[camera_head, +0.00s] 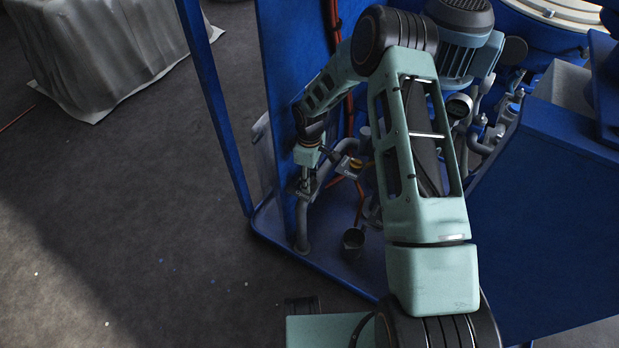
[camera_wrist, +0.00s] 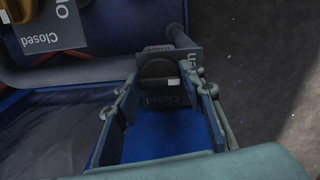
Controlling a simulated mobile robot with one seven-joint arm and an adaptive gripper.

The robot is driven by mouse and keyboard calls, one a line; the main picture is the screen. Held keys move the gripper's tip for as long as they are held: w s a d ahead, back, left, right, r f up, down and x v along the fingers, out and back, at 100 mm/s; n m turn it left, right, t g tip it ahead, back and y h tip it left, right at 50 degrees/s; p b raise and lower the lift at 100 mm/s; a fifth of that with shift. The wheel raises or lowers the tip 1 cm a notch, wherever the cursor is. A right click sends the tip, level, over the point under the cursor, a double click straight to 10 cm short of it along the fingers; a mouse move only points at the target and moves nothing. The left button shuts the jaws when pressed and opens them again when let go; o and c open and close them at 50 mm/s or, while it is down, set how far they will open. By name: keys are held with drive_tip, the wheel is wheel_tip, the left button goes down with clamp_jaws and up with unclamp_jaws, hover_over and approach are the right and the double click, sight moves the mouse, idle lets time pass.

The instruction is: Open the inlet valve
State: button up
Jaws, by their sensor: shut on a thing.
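My gripper (camera_head: 307,178) reaches down to a small dark valve plate (camera_head: 304,194) low on the blue skid. In the wrist view, my gripper (camera_wrist: 163,83) has one finger on each side of a dark rounded valve handle (camera_wrist: 158,68), shut on it. The fingers hide the handle's sides. A second valve with a yellow handle (camera_head: 355,163) and its own "Closed" plate (camera_wrist: 50,30) is close by.
A grey pipe (camera_head: 302,230) runs down below the valve. A blue frame post (camera_head: 215,105) and panel stand beside my arm. A dark cup-like part (camera_head: 353,240) sits on the skid base. A draped grey block (camera_head: 95,50) is at the upper left. The floor at left is open.

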idle(0.4)
drive_tip(key=o, duration=1.2)
drive_tip(key=shift+c, duration=0.2)
wheel_tip(320, 180, up, 12)
drive_tip(key=shift+d, duration=0.1)
